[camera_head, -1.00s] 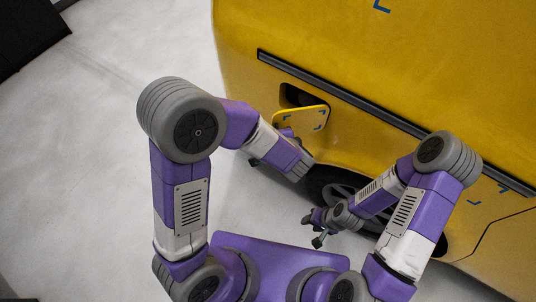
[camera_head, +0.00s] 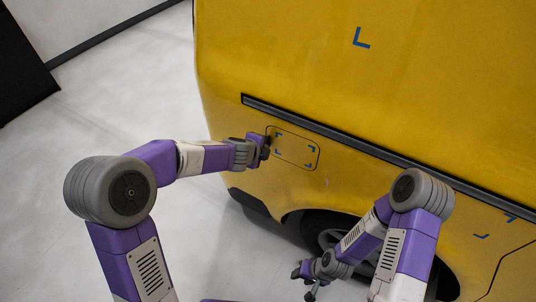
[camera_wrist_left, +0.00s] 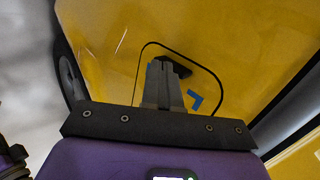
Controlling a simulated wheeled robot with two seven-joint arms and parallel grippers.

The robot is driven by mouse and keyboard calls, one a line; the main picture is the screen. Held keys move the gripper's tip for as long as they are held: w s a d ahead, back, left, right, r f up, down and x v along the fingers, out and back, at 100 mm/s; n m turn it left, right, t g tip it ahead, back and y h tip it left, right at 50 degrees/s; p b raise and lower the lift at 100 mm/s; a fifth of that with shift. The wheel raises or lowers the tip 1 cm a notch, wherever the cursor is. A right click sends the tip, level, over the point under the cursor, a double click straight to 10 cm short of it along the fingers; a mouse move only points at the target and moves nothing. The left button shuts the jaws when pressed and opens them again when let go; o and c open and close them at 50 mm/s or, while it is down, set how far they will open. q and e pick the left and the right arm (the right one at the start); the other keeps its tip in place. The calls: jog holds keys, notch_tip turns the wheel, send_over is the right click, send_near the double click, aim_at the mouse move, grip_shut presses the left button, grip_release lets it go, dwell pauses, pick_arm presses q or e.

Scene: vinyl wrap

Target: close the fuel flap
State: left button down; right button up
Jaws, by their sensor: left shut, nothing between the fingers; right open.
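The fuel flap (camera_head: 296,149) is a yellow rounded rectangle with blue corner marks on the side of the yellow vehicle. It lies about flush with the bodywork, and no dark opening shows. My left gripper (camera_head: 266,147) is at the flap's left edge, shut and empty, touching or very close to it. In the left wrist view the shut fingers (camera_wrist_left: 168,72) reach over the flap (camera_wrist_left: 203,78) and hide part of it. My right gripper (camera_head: 306,282) is open and empty, low beside the wheel, well away from the flap.
The yellow vehicle body (camera_head: 310,60) fills the right side, with a black trim strip (camera_head: 330,135) just above the flap. A wheel (camera_head: 325,228) is below the flap. The pale floor (camera_head: 120,110) at the left is clear.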

pick_arm(q)
jog(key=shift+w, duration=0.3)
pick_arm(e)
jog(key=shift+s+d, duration=0.15)
pick_arm(q)
jog(key=shift+s+a, duration=0.1)
pick_arm(e)
jog(key=shift+f, duration=0.1)
pick_arm(q)
jog(key=s+a+f+p+v, duration=0.1)
jog(key=f+p+v, duration=0.15)
jog(key=v, duration=1.05)
jog(key=s+f+n+g, duration=0.2)
jog(key=s+f+n, duration=0.5)
jog(key=f, duration=0.4)
jog(key=s+f+n+g, duration=0.3)
jog(key=s+f+n, duration=0.4)
jog(key=f+n, duration=0.2)
jog(key=s+f+n+g+h, duration=0.1)
jog(key=s+f+n+g, duration=0.2)
jog(key=s+f+n, duration=0.5)
notch_tip(320, 180, down, 5)
jog(key=shift+d+r+n, duration=0.15)
jog(key=shift+n, duration=0.25)
pick_arm(e)
jog(key=r, duration=0.3)
jog(key=shift+s+a, duration=0.2)
jog(key=shift+s, duration=0.2)
